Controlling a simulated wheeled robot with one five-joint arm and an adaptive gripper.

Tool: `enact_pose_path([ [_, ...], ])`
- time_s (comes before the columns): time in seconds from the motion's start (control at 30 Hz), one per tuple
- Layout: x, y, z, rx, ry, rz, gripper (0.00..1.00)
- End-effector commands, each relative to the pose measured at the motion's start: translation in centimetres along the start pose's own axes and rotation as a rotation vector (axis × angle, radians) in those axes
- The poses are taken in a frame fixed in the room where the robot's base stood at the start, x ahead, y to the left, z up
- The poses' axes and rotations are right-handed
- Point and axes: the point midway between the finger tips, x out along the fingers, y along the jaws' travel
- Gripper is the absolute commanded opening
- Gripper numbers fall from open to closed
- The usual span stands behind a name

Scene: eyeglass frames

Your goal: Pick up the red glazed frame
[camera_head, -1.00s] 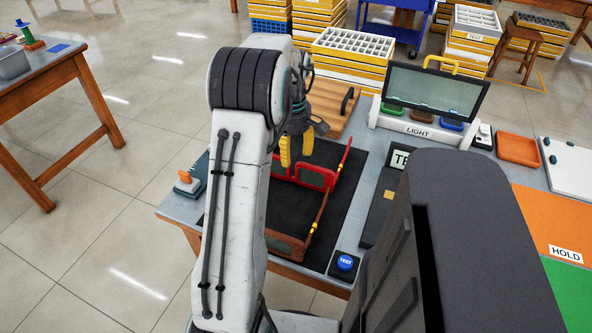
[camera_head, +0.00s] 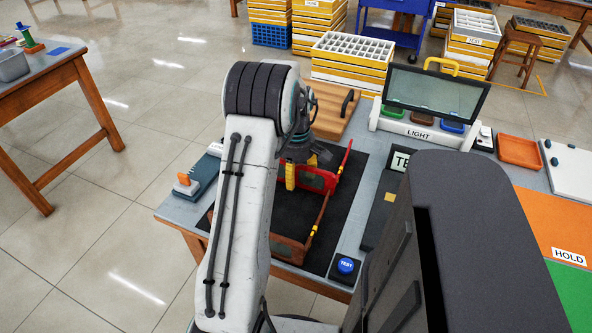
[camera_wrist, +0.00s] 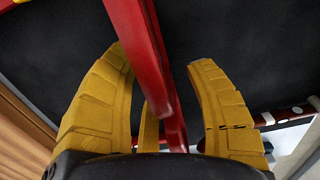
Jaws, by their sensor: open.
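The red glazed frame (camera_head: 318,180) lies on the black mat (camera_head: 338,238), partly hidden behind my gripper in the head view. One of its red arms runs up and right. My gripper (camera_head: 304,174) is low over the red frame, with its yellow fingers open. In the wrist view, a red bar (camera_wrist: 150,62) of the frame passes between the two open fingers of my gripper (camera_wrist: 160,60). The fingers stand on either side of it, with gaps visible. A narrow yellow strip beside the bar is unclear.
A brown frame (camera_head: 290,250) with a yellow sleeve lies just nearer on the mat. A blue TEST button (camera_head: 345,266) is at the front right. A wooden board (camera_head: 333,108) and the light box (camera_head: 420,132) stand behind. An orange-topped device (camera_head: 185,182) is left.

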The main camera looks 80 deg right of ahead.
Motion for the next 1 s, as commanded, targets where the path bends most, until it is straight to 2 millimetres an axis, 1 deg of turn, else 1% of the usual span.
enact_pose_path([
  [0.17, -0.01, -0.01, 0.00, 0.000, 0.000, 0.000, 0.50],
  [0.7, -0.04, -0.01, 0.00, 0.000, 0.000, 0.000, 0.02],
  [0.73, -0.04, -0.01, 0.00, 0.000, 0.000, 0.000, 0.00],
  [1.0, -0.07, 0.01, -0.01, 0.000, 0.000, 0.000, 0.00],
])
